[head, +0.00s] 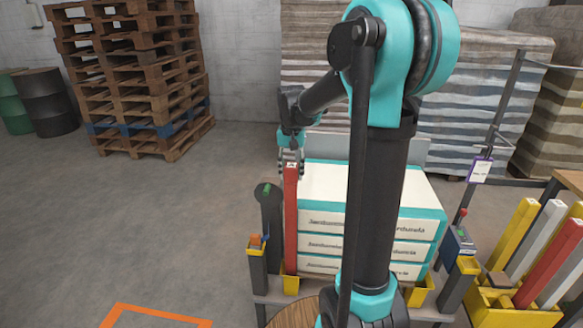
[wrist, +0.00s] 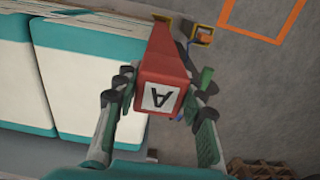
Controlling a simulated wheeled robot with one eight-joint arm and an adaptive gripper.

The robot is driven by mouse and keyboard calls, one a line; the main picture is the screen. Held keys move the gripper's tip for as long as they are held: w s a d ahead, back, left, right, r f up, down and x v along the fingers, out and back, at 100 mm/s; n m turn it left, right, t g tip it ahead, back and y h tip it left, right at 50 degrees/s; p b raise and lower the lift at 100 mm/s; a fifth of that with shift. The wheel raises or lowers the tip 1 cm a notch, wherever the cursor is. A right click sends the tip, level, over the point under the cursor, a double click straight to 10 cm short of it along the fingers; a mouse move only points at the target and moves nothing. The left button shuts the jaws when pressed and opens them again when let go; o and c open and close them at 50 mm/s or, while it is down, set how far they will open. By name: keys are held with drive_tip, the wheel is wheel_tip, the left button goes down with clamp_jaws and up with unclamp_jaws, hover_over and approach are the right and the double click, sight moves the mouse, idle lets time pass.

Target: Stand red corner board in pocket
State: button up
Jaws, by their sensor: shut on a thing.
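The red corner board (head: 291,225) stands upright at the left front corner of the stack of white and teal sacks. Its lower end is at a yellow pocket (head: 291,283); I cannot tell how deep it sits in it. My gripper (head: 291,160) is shut on the board's top end from above. The pocket (wrist: 160,18) shows partly at the board's far end.
The sack stack (head: 420,225) is close on the right of the board. A yellow bin (head: 500,312) holds several boards at right. Floor at left is open.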

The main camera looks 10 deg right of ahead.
sight(292, 186)
drive_tip(key=shift+f, duration=2.1)
drive_tip(key=shift+f, duration=1)
drive_tip(key=o, duration=1.4)
drive_tip(key=shift+c, duration=0.2)
wheel_tip(292, 186, up, 12)
